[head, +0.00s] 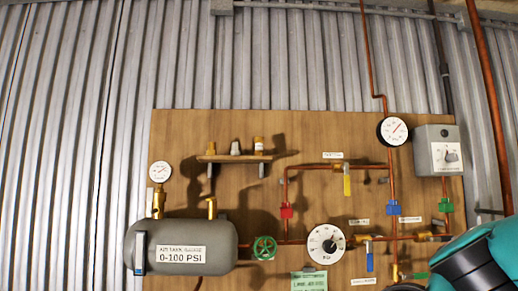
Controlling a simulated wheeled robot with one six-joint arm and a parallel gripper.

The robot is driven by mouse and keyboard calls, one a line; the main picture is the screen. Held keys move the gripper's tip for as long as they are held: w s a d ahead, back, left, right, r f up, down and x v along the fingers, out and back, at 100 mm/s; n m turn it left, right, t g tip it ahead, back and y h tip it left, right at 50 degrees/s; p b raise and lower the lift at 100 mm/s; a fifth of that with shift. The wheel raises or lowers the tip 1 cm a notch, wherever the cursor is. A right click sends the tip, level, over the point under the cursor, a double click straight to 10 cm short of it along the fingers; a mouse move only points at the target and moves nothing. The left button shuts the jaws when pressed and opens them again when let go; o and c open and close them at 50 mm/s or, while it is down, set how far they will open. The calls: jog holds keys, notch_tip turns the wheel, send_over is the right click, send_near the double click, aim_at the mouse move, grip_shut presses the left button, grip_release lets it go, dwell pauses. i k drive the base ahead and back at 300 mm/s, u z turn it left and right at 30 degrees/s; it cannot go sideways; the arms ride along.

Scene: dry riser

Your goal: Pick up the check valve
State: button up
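No part in view is clearly labelled as the check valve, and I cannot tell which one it is. A small wooden shelf (225,158) on the upper left of the board holds a small brass part (211,149), a grey tapered part (235,148) and a brass part with a pale band (258,146). All three stand apart on the shelf. My gripper is not in view; only a teal and black part of my arm shows at the bottom right corner.
The wooden board (300,124) carries a grey tank (190,272), copper pipes, a green handwheel (264,248), dial gauges (326,244) and a grey control box (437,150). Valve handles (346,185) stick out on the right. Space above the shelf looks clear.

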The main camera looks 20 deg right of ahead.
aim_at(258, 141)
jog(key=k, duration=0.6)
jog(key=z, duration=0.55)
jog(key=i, duration=1.1)
jog(key=u, duration=0.2)
